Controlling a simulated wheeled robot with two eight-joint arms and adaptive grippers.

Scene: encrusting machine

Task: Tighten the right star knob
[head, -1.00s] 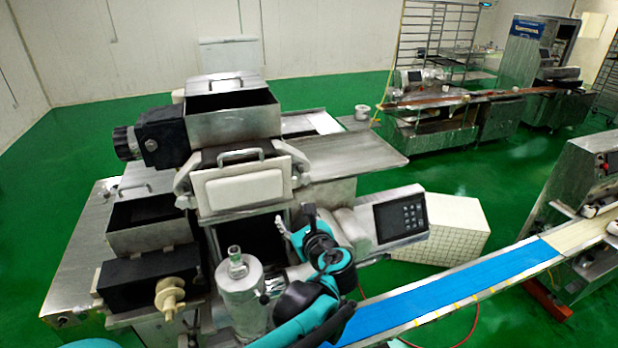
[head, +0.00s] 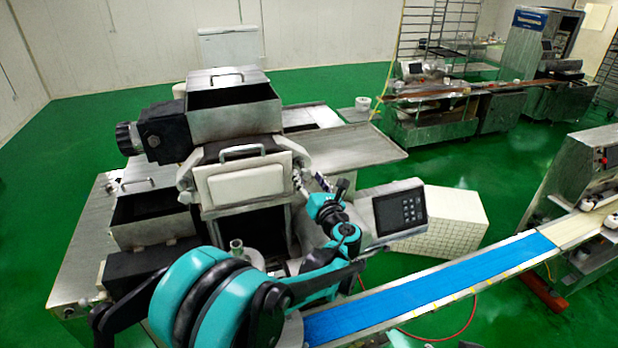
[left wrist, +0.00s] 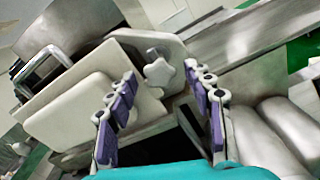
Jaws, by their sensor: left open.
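The right star knob (left wrist: 159,70) is a pale, lobed knob at the right end of the clamp bar beside the white front plate (left wrist: 85,110) of the machine. In the left wrist view it shows between and beyond the fingertips of my left gripper (left wrist: 160,72). The gripper is open, and its purple-padded fingers stand on either side of the knob's line, with no clear contact. In the head view my left gripper (head: 328,184) is just right of the front plate (head: 250,182), and I cannot make out the knob clearly there. My right gripper is not in view.
The steel hopper (head: 232,112) rises above the plate. A flat steel tray (head: 350,147) extends to the right. A control panel (head: 399,211) stands close to my left gripper's right. A blue conveyor (head: 430,292) runs along the lower right.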

